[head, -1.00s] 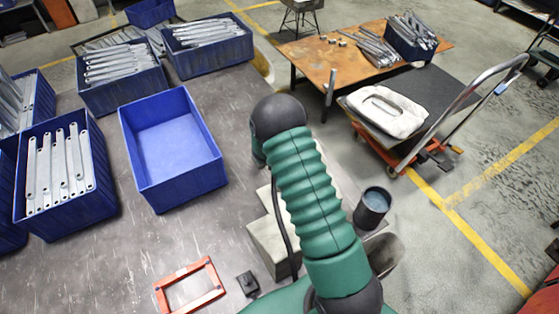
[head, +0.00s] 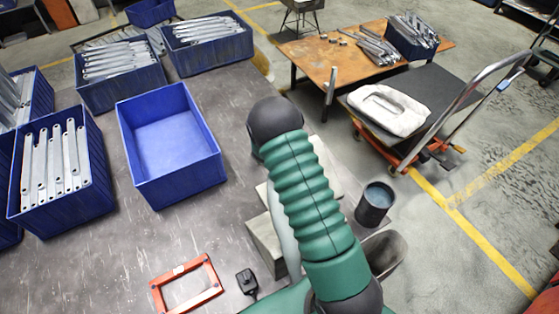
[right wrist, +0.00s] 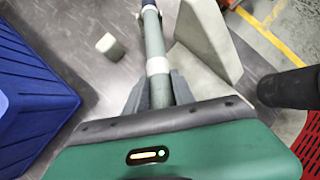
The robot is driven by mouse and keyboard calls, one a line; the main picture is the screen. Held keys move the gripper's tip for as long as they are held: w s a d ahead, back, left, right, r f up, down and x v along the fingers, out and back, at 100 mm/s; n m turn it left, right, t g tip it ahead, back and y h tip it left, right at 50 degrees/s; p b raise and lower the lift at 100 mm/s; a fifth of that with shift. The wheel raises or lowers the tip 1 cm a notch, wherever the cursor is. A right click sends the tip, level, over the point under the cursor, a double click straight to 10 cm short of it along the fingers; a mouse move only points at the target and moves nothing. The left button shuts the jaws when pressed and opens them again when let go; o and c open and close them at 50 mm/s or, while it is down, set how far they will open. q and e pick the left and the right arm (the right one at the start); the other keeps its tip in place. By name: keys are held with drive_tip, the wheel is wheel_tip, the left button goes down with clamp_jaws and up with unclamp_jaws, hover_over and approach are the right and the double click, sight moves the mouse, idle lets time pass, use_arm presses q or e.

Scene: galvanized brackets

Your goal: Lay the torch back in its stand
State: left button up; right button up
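In the right wrist view, a slim tube, which I take to be the torch (right wrist: 155,38), runs away from my right gripper (right wrist: 158,92). It is dark grey-green with a white collar and a darker far end. The gripper's two dark fingers close on its near part from both sides. In the head view my green right arm covers the gripper and the torch. My left gripper is in neither view. I cannot identify the stand for sure. An open orange frame (head: 210,270) lies on the grey table in the head view, with a small black block (head: 247,281) beside it.
An empty blue bin (head: 170,145) stands left of my arm, among blue bins of brackets (head: 60,195). Grey blocks (head: 262,245) sit partly behind my arm. A dark bucket (head: 373,207) and a cart (head: 415,160) are at the right. Table between bin and frame is clear.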

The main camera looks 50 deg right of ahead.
drive_tip(key=shift+s+a+f, duration=0.15)
drive_tip(key=shift+a+f, duration=0.15)
drive_tip(key=shift+a, duration=0.4)
drive_tip(key=shift+d+r+p+v, duration=0.65)
drive_tip(key=shift+p+v, duration=0.6)
drive_tip(key=shift+v, duration=6.75)
use_arm(q)
drive_tip(key=b, duration=0.2)
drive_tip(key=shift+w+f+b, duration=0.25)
drive_tip(key=shift+b, duration=0.1)
use_arm(e)
drive_tip(key=s+a+m+y, duration=0.3)
drive_tip(key=s+a+m, duration=0.2)
drive_tip(key=a+m, duration=0.6)
drive_tip(key=s+a+m+y, duration=0.3)
drive_tip(key=s+a+m, duration=0.3)
drive_tip(key=a+m, duration=0.6)
drive_tip(key=shift+m, duration=1.2)
